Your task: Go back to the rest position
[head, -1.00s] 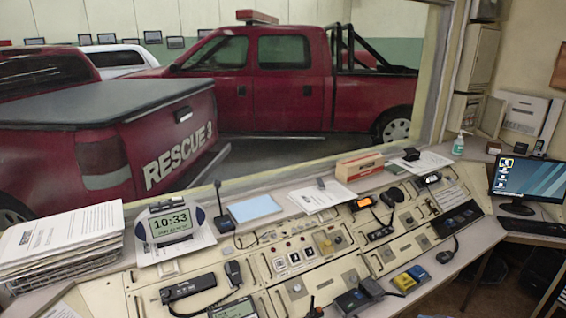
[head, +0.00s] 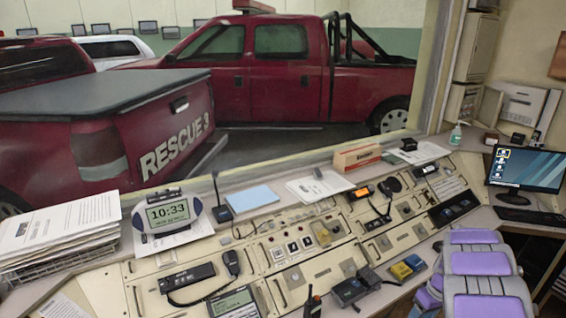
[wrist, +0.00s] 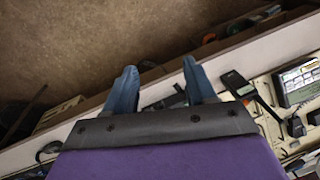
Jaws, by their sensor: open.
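My gripper (wrist: 159,84) shows in the wrist view with its two blue fingers apart and nothing between them. It hangs above the front edge of the console (wrist: 80,125), with the brown floor (wrist: 90,45) beyond. In the head view, purple and grey links of my arm stand at the lower right, in front of the console's right part. The fingers cannot be made out in the head view.
A handheld radio (head: 312,306) stands near the console's front edge; it also shows in the wrist view (wrist: 238,84). Yellow and blue blocks (head: 401,271), a desk clock (head: 167,212), a paper stack (head: 60,235) and a monitor (head: 526,169) stand around the console.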

